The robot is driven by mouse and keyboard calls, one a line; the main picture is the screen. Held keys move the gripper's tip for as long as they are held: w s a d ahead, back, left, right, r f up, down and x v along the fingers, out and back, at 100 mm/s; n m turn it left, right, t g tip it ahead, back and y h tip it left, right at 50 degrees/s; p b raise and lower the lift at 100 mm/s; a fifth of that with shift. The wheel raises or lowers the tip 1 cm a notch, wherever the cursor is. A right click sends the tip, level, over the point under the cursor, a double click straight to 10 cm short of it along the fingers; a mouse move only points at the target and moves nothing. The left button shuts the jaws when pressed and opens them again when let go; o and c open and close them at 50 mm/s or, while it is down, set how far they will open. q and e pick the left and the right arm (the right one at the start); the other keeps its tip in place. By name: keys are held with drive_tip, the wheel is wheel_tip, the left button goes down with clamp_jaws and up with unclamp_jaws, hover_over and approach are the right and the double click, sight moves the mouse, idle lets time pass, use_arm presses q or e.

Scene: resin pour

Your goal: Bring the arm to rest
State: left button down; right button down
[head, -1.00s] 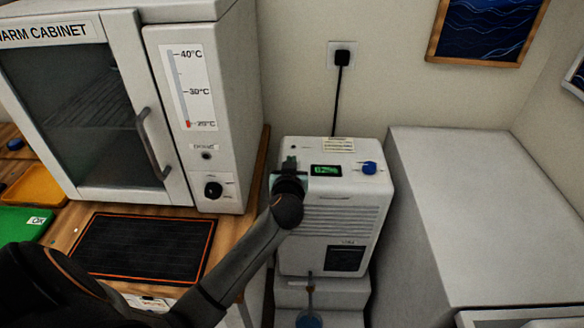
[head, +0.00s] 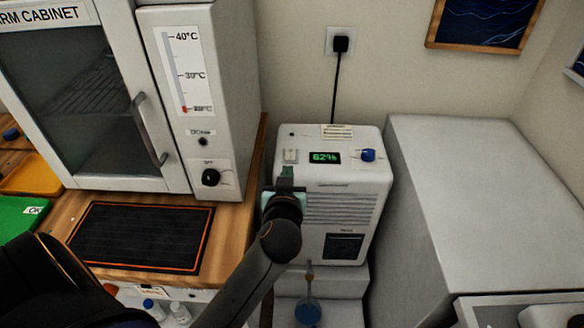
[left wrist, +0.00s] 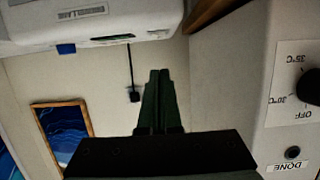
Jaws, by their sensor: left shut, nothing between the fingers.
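My left gripper (head: 286,174) is in front of the white unit (head: 345,205) with the green display (head: 324,158). Its dark fingers are shut with nothing between them; the left wrist view shows them together (left wrist: 158,78). The gripper is just below the light switch (head: 291,156) on the unit's top and looks apart from it. The arm reaches up from the lower left. My right gripper is not in view.
The warm cabinet (head: 222,120) stands left, with a black mat (head: 140,236) in front on the wooden counter. A blue knob (head: 368,155) is on the unit. A grey-white block (head: 455,190) stands right. A blue round item (head: 308,313) sits below.

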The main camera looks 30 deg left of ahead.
use_arm(q)
drive_tip(key=s+d+f+m+g+h, duration=0.1)
drive_tip(key=s+d+f+m+h, duration=0.25)
drive_tip(key=f, duration=0.35)
drive_tip(key=s+d+f+m+h, duration=0.2)
drive_tip(key=d+f, duration=0.2)
drive_tip(key=f, duration=0.3)
drive_tip(key=s+d+f+m+g+h, duration=0.2)
drive_tip(key=s+d+f+h, duration=0.2)
drive_tip(key=s+f, duration=0.6)
drive_tip(key=s+d, duration=0.1)
drive_tip(key=s, duration=0.2)
drive_tip(key=shift+d+f+m, duration=0.15)
drive_tip(key=shift+f+m, duration=0.05)
drive_tip(key=shift+m, duration=0.15)
drive_tip(key=shift+h, duration=0.25)
